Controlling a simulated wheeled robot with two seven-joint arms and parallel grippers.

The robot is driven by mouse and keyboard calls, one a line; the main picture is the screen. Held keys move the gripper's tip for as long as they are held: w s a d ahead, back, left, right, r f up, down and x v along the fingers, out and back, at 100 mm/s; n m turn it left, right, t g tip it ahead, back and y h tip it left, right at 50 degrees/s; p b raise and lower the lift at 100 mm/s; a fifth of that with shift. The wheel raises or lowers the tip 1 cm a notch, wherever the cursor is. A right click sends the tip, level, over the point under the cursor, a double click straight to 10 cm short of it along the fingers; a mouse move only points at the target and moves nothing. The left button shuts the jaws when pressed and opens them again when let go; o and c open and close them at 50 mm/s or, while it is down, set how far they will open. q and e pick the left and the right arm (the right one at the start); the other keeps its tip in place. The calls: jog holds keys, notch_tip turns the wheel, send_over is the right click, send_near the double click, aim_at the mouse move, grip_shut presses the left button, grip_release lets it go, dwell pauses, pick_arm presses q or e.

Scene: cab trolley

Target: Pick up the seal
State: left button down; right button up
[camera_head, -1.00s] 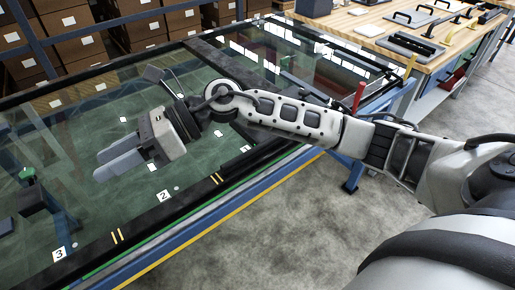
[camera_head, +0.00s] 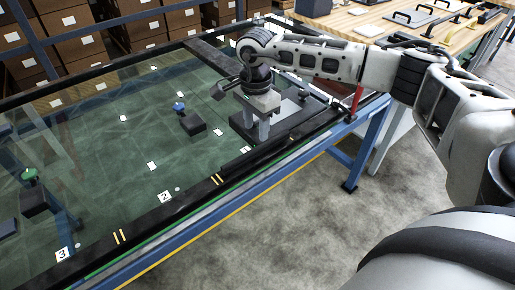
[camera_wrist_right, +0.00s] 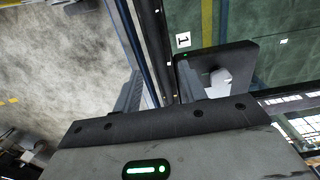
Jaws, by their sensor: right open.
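My right gripper (camera_head: 258,130) points down at the near right part of the green glass-topped table (camera_head: 120,195), beside a dark flat tray or plate (camera_head: 286,126). Its two fingers are apart. In the right wrist view the open gripper (camera_wrist_right: 158,88) has one finger by the edge of the dark plate (camera_wrist_right: 240,60), with nothing seen between the fingers. I cannot tell which thing is the seal. My left gripper is not in view.
A dark block with a blue knob (camera_head: 180,106) and one with a green knob (camera_head: 29,175) stand on the table. A label "1" (camera_wrist_right: 183,40) lies near the plate. A red upright piece (camera_head: 357,98) is at the right edge. A wooden bench (camera_head: 360,22) stands behind.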

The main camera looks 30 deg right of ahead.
aim_at(258, 147)
jog(key=shift+s+d+f+p, duration=0.1)
jog(key=shift+f+p, duration=0.25)
jog(key=shift+f, duration=1.35)
jog(key=shift+s+f+p, duration=0.1)
jog(key=shift+f+p, duration=0.2)
jog(key=shift+f, duration=1.4)
grip_shut()
